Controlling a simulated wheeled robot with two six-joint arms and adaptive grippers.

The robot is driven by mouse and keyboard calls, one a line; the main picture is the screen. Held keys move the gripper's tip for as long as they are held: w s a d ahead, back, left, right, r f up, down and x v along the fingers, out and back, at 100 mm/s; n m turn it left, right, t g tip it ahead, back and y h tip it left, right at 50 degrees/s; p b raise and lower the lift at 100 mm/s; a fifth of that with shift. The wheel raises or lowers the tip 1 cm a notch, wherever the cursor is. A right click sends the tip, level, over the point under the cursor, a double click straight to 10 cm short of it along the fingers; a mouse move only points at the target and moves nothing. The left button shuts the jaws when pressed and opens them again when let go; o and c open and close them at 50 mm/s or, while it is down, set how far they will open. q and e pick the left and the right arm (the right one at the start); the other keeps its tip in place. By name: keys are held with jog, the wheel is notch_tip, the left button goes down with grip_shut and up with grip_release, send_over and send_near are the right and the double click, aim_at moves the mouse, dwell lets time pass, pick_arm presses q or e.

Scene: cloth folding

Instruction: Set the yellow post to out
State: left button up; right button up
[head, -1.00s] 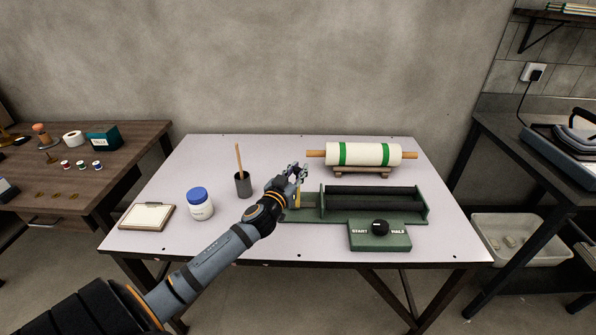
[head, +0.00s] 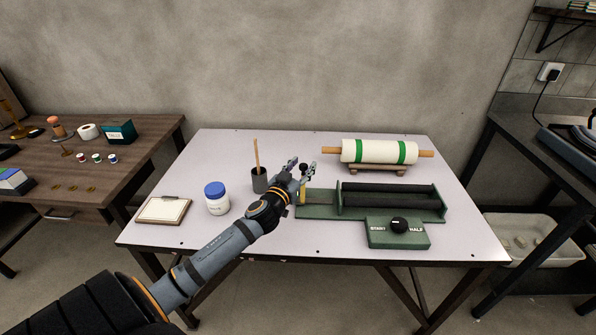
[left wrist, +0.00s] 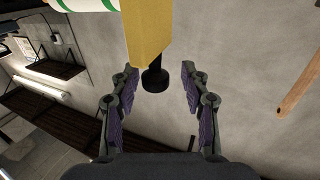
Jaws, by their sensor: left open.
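The yellow post (head: 302,195) stands at the left end of the green fixture (head: 318,212), mostly hidden behind my left gripper (head: 302,170) in the head view. A black knob (head: 304,168) tops the post. In the left wrist view the yellow post (left wrist: 148,35) comes in from the top, and its black knob (left wrist: 155,80) lies between the purple pads of the open left gripper (left wrist: 155,92). The fingers show gaps on both sides of the knob. My right gripper is in neither view.
A black dial (head: 399,224) is on the fixture's front. A banded white roll (head: 378,151) rests on a wooden cradle behind it.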

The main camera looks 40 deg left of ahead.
pick_arm(q)
jog(key=s+d, duration=0.1)
jog(key=s, duration=1)
jog(key=shift+s+d, duration=0.4)
